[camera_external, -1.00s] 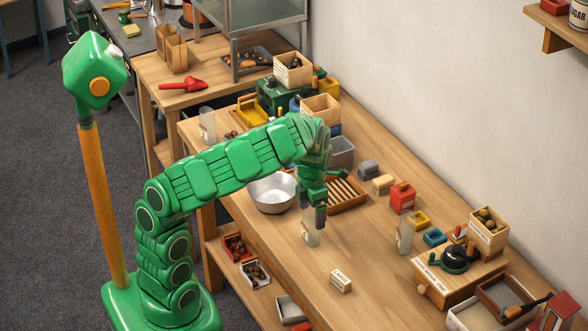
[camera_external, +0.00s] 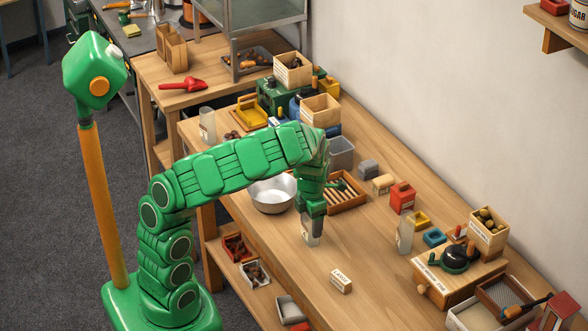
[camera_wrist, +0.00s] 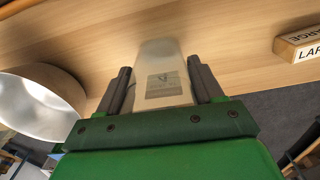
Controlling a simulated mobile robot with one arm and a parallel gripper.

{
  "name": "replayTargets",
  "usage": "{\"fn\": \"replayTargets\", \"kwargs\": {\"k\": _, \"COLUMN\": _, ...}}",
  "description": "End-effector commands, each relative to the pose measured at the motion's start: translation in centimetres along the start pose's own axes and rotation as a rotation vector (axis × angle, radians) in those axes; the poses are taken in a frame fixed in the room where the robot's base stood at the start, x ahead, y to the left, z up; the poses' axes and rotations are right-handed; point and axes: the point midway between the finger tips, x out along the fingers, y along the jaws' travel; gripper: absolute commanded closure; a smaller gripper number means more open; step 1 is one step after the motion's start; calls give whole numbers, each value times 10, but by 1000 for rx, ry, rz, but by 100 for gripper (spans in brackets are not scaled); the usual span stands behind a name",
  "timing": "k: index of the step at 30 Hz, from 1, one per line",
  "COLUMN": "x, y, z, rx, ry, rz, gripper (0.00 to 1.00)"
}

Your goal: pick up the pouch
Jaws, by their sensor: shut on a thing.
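A translucent pouch (camera_external: 309,236) with a grey label stands upright on the workbench, right of the metal bowl. In the wrist view the pouch (camera_wrist: 157,62) sits between my two dark fingers. My gripper (camera_external: 313,213) points down over the pouch and is shut on its upper part. In the wrist view my gripper (camera_wrist: 160,82) has one finger at each side of the pouch. The fingers and palm hide part of the pouch. I cannot tell whether its bottom is touching the bench.
The metal bowl (camera_external: 272,194) is close on the left; a small "LARGE" block (camera_external: 341,281) lies in front. Another clear pouch (camera_external: 404,236) stands to the right, beside the wooden box with a black-handled device (camera_external: 455,259). A slatted tray (camera_external: 347,200) is behind. The bench between is clear.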

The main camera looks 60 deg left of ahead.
Motion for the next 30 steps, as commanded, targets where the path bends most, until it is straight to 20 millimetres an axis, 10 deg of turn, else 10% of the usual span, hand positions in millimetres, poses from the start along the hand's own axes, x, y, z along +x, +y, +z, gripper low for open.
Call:
{"fn": "replayTargets", "kwargs": {"k": 13, "x": -8, "y": 0, "z": 0, "rx": 1, "ry": -1, "rz": 0, "gripper": 64}}
{"fn": "replayTargets", "kwargs": {"k": 30, "x": -68, "y": -5, "z": -31, "rx": 0, "ry": 0, "rz": 0, "gripper": 64}}
